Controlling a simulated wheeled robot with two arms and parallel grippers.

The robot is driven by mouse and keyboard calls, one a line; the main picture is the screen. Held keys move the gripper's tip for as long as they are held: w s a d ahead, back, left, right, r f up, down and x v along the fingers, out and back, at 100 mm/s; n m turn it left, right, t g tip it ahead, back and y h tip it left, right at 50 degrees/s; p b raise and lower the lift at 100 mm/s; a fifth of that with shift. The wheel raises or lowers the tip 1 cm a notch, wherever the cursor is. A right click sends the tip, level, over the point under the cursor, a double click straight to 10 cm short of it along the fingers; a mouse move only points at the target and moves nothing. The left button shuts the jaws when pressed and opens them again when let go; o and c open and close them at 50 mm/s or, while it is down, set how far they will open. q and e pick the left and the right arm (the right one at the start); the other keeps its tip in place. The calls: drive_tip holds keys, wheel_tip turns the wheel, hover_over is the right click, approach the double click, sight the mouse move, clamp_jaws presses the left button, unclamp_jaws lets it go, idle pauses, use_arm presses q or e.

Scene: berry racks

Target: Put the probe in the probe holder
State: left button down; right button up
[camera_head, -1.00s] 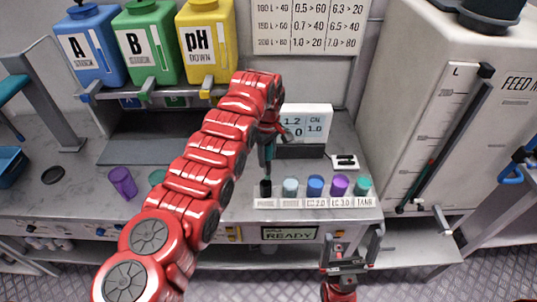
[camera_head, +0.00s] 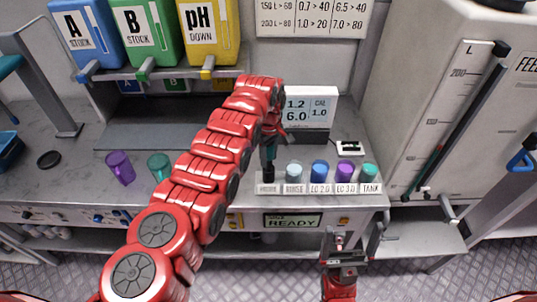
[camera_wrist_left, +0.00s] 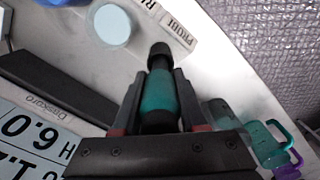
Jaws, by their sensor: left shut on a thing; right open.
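The probe has a teal body and shows in the head view (camera_head: 268,153) and the left wrist view (camera_wrist_left: 157,95). My left gripper (camera_head: 269,138) is shut on it and holds it roughly upright, low at the left end of the labelled row. A black part (camera_head: 268,173) is below the teal body, just behind the PROBE label (camera_head: 266,189). I cannot tell whether this is the probe's tip or the probe holder, or whether the probe is seated. My right gripper (camera_head: 352,243) is open and empty in front of the bench.
To the right of the PROBE spot stand the rinse cup (camera_head: 294,173), blue cup (camera_head: 319,172), purple cup (camera_head: 344,172) and teal cup (camera_head: 369,173). A meter (camera_head: 308,108) stands behind. Two loose cups, purple (camera_head: 120,168) and green (camera_head: 159,166), are left on the bench.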

use_arm(q)
drive_tip(key=shift+f, duration=0.4)
idle(0.5)
drive_tip(key=shift+c, duration=1.9)
unclamp_jaws()
wheel_tip(320, 180, up, 8)
drive_tip(key=b, duration=0.2)
drive_tip(key=shift+b, duration=0.4)
wheel_tip(320, 180, up, 8)
drive_tip(key=p, duration=0.5)
drive_tip(key=shift+p, duration=0.4)
drive_tip(key=shift+r+p, duration=0.75)
drive_tip(key=shift+f, duration=0.1)
